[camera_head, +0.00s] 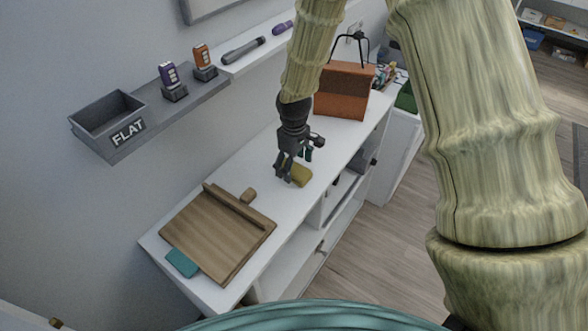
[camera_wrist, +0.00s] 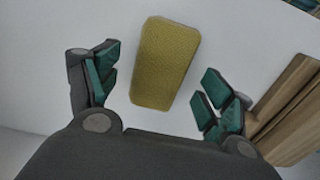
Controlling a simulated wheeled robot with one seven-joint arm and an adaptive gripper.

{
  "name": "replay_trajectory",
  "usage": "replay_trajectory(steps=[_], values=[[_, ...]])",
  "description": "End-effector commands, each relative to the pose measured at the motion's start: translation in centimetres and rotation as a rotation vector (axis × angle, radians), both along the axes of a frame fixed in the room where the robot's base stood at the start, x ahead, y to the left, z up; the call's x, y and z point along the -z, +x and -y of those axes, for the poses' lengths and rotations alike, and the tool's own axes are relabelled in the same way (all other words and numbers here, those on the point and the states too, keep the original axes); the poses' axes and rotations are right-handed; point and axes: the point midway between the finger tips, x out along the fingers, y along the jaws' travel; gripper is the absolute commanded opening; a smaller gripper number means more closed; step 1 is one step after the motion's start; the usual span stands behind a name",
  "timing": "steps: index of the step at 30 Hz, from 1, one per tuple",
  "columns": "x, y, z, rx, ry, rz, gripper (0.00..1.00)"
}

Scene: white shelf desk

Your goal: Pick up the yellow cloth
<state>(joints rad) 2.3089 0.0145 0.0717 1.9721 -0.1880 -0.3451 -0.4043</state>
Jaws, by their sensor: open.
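The yellow cloth (camera_head: 300,175) lies flat on the white desk top, to the right of the wooden board. In the wrist view the cloth (camera_wrist: 165,63) is a textured yellow rounded rectangle, lying ahead of and between my fingers. My gripper (camera_head: 287,177) is just above the desk, close beside the cloth, and partly covers its left end in the head view. In the wrist view my gripper (camera_wrist: 158,92) is open, with its teal finger pads apart and nothing held. I cannot tell exactly how high the fingertips are above the cloth.
A wooden board (camera_head: 215,235) lies on the desk's near left, with a teal cloth (camera_head: 182,262) at its edge. A brown bag (camera_head: 343,92) stands behind the gripper. A wall shelf with a "FLAT" tray (camera_head: 108,115) hangs at left.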

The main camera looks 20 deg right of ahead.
Motion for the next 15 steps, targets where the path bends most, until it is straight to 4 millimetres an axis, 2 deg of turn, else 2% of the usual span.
replay_trajectory(steps=[6, 15], values=[[1.5, 0.0, 0.0, 0.000, 0.000, 0.000, 0.80], [1.6, 0.0, 0.0, 0.000, 0.001, 0.001, 0.79]])
